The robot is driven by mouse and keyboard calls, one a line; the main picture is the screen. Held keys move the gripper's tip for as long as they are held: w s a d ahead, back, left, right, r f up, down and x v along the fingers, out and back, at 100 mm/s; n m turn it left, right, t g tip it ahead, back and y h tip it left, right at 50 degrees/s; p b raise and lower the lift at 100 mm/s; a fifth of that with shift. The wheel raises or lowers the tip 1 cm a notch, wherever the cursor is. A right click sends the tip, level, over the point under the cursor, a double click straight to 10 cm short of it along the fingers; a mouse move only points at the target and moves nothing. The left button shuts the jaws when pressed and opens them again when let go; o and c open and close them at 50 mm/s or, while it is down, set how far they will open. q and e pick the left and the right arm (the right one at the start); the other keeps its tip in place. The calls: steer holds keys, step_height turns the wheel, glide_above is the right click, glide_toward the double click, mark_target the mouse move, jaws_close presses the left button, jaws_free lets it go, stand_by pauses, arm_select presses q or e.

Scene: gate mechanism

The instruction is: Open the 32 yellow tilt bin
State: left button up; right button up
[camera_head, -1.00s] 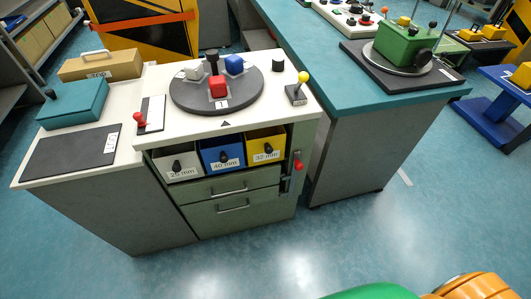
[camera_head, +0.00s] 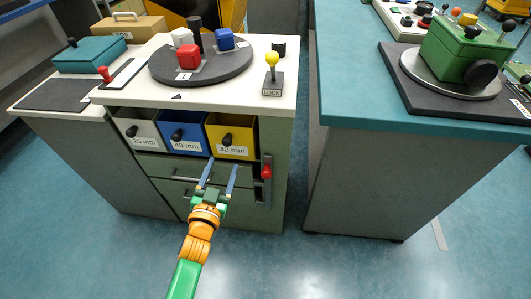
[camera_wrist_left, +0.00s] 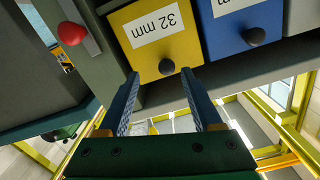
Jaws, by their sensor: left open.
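The yellow tilt bin (camera_head: 231,138), labelled 32 mm, sits at the right end of a row of bins in the cabinet and has a dark round knob (camera_head: 227,140). It looks closed. In the left wrist view the yellow bin (camera_wrist_left: 150,54) appears upside down, its knob (camera_wrist_left: 167,67) just beyond and between the fingertips. My left gripper (camera_head: 222,163) is open and empty, with its two blue fingers just below and in front of the yellow bin. The fingers also show in the left wrist view (camera_wrist_left: 160,82). My right gripper is not in view.
Blue 40 mm (camera_head: 183,133) and white 25 mm (camera_head: 139,129) bins stand to the left. A red-knobbed lever (camera_head: 266,171) is on the cabinet's right side. Drawers with handles lie below. A turntable (camera_head: 202,63) with blocks is on top. A teal-topped counter (camera_head: 350,108) stands right.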

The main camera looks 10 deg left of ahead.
mark_target(226, 145)
arm_select(q)
steer(key=shift+t, duration=0.3)
steer(key=w, duration=0.4)
steer(key=w+r+b, duration=0.1)
steer(key=w, duration=0.2)
steer(key=shift+a+r, duration=0.1)
steer(key=shift+a, duration=0.1)
steer(key=shift+w, duration=0.2)
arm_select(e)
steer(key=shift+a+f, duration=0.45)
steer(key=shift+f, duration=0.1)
arm_select(q)
jaws_close()
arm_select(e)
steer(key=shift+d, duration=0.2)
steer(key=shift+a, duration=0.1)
